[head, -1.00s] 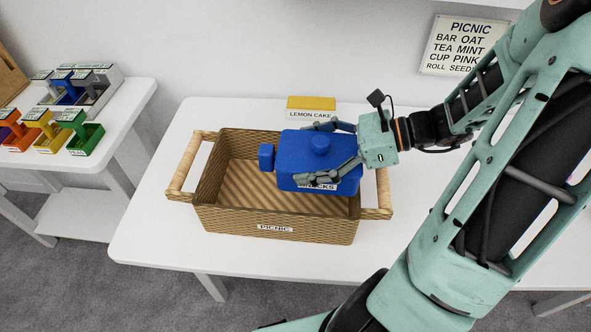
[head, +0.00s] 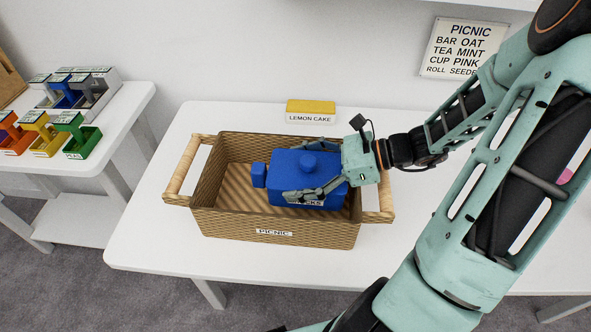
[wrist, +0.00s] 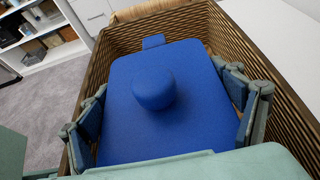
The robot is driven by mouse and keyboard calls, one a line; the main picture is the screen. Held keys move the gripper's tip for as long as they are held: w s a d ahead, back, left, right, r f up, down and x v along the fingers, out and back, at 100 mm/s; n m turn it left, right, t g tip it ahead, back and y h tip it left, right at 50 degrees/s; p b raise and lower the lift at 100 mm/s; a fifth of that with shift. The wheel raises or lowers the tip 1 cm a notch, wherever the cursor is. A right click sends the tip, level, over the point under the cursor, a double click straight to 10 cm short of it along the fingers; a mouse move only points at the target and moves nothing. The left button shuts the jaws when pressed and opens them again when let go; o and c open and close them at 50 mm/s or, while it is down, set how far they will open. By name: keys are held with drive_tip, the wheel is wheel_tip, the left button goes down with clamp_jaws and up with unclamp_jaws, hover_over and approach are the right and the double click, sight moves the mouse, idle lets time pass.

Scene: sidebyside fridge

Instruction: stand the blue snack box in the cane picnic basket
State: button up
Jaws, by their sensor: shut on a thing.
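The blue snack box (head: 301,172) has a round knob on its top and a small block at its left end. My gripper (head: 312,182) is shut on it from the right, with fingers along both sides. The box is inside the cane picnic basket (head: 275,222), toward its right half, with the knob facing up. In the wrist view the box (wrist: 160,120) lies between the finger pads, with the woven basket walls (wrist: 270,85) around it. Whether its underside touches the basket floor is hidden.
The basket stands on a white table (head: 145,225) and has a wooden handle at each end. A yellow lemon cake box (head: 311,106) is behind it. A side table at left holds several coloured holders (head: 45,140). The basket's left half is empty.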

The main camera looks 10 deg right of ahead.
drive_tip(key=shift+f, duration=0.4)
drive_tip(key=o, duration=1.2)
drive_tip(key=shift+f, duration=0.1)
drive_tip(key=shift+s, duration=0.1)
drive_tip(key=shift+r, duration=0.4)
drive_tip(key=p+v, duration=0.1)
drive_tip(key=v, duration=1.1)
drive_tip(key=shift+r+p, duration=0.25)
drive_tip(key=shift+p, duration=0.05)
